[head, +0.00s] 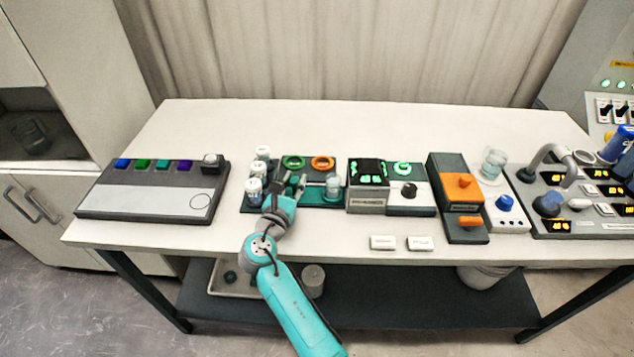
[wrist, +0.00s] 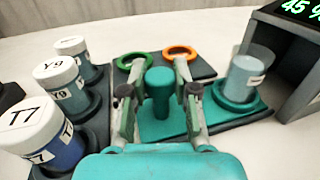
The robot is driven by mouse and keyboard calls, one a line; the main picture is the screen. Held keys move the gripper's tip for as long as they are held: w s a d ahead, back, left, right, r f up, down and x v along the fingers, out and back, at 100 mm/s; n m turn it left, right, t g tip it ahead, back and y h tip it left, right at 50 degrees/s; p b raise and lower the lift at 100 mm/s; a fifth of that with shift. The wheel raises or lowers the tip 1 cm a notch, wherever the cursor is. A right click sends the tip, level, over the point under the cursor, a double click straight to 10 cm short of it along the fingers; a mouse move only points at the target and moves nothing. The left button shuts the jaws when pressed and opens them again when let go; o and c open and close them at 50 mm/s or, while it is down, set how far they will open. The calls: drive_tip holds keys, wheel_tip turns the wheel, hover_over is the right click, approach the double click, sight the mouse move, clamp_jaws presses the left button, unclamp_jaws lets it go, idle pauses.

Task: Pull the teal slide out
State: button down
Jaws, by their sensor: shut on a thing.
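The teal slide is a flat teal plate (wrist: 158,128) with an upright teal knob (wrist: 160,92). It lies on a dark base and also shows in the head view (head: 318,197). My gripper (wrist: 159,78) has one finger on each side of the knob and is shut on it. In the head view my gripper (head: 296,184) reaches in from the front. A clear cup (wrist: 246,76) stands in a teal ring at the slide's right end. My wrist hides the near part of the slide.
Several white-capped jars (wrist: 70,82) stand close on the left. Green (wrist: 132,60) and orange (wrist: 181,53) rings lie behind the knob. A display box (head: 367,186) stands close on the right. Bare table (head: 320,236) lies in front, with two small white labels (head: 384,242) to the right.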

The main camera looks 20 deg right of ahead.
drive_tip(key=shift+w+a, duration=0.25)
drive_tip(key=shift+a, duration=0.55)
drive_tip(key=c, duration=0.9)
unclamp_jaws()
drive_tip(key=shift+a, duration=0.15)
drive_tip(key=shift+o, duration=0.2)
drive_tip(key=v, duration=1.2)
